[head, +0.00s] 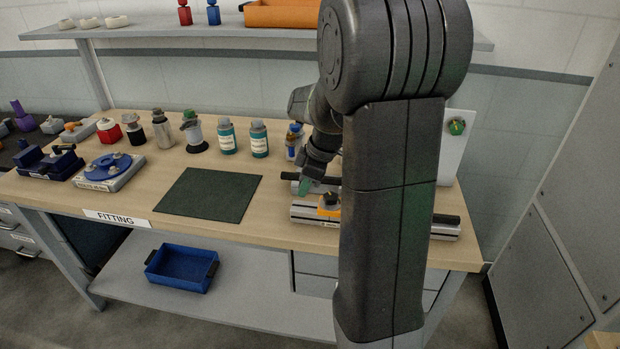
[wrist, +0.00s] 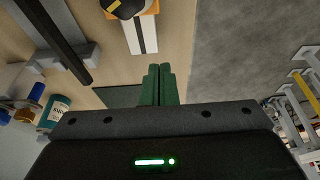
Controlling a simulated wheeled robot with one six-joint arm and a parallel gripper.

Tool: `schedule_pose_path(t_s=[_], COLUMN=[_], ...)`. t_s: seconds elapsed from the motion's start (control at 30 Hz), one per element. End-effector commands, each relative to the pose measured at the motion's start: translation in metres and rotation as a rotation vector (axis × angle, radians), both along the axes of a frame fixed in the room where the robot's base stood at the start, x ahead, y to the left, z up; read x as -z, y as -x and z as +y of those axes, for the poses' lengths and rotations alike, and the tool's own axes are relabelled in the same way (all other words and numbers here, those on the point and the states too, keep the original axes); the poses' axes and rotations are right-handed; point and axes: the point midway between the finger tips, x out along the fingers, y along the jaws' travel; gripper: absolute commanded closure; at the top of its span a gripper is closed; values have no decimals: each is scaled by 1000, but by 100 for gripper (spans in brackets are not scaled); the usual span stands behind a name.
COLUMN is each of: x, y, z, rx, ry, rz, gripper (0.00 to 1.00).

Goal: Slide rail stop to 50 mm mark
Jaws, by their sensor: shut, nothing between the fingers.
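The rail (head: 305,213) is a pale grey profile lying along the right front of the bench, partly hidden behind my own arm. The rail stop (head: 328,205) is an orange block with a black knob, sitting on the rail near its left part. In the wrist view the stop (wrist: 128,8) is cut by the top edge, and the rail's end (wrist: 143,38) with a dark slot reaches towards my fingers. My gripper (head: 304,188) has green fingertips and is above the bench, left of the stop. In the wrist view my gripper (wrist: 158,70) is shut and empty, apart from the stop. The 50 mm mark cannot be made out.
A dark bar on grey mounts (wrist: 60,45) lies behind the rail. Teal-labelled bottles (head: 259,139) and a blue-capped bottle (head: 294,141) stand at the back. A dark green mat (head: 208,194) lies left with clear surface around it. A blue bin (head: 181,268) is below.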

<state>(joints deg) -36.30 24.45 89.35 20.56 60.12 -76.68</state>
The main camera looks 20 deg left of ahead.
Motion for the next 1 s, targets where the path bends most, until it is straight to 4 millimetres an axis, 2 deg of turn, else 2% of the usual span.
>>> schedule_pose_path(t_s=[0.03, 0.23, 0.3, 0.5, 1.0], x=[12, 51, 45, 46, 48], y=[2, 5, 0, -5, -6], z=[4, 17, 1, -19, -24], rx=[-1, -1, 6, 4, 2], ry=[3, 3, 0, 0, 0], rz=[5, 4, 1, 0, 1], gripper=[100, 100, 100, 100, 100])
